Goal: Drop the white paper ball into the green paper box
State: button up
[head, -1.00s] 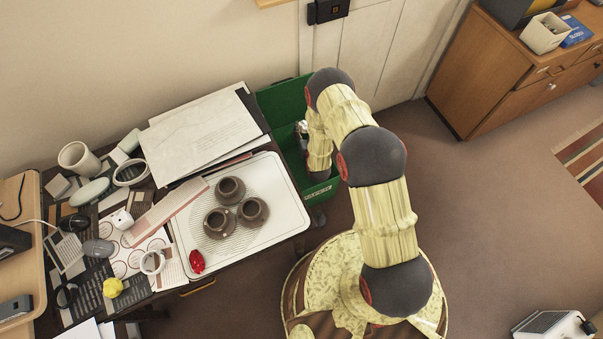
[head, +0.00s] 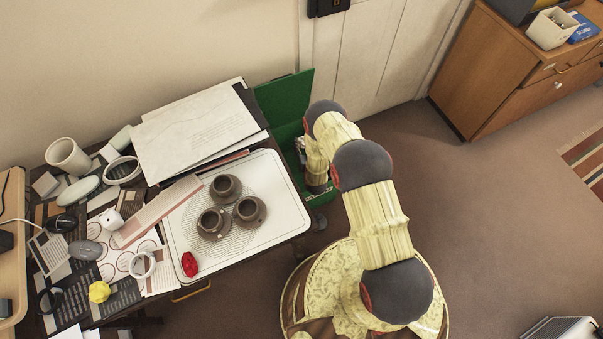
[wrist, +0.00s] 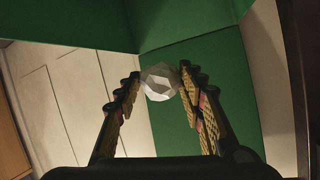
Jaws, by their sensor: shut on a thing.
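The white paper ball (wrist: 160,84) is a faceted crumple held between the fingertips of my gripper (wrist: 158,80) in the wrist view. My gripper is shut on it. Green walls of the green paper box (wrist: 195,62) fill much of the view behind the ball. In the head view the green paper box (head: 286,98) stands on the floor between the desk and the wall. My gripper (head: 301,147) is at the box's opening there, partly hidden by my arm. I cannot make out the ball in the head view.
Left of the box is a cluttered desk with a white tray (head: 288,223) holding brown cups (head: 214,222) and a red object (head: 189,264). Papers (head: 195,130) lie beside the box. A wooden cabinet (head: 497,85) stands at the right. The floor between is mostly clear.

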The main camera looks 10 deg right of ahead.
jog(key=shift+f+b, duration=0.45)
jog(key=shift+f, duration=0.5)
jog(key=o, duration=0.7)
jog(key=shift+o, duration=0.2)
jog(key=v, duration=1.2)
jog(key=shift+a, duration=0.1)
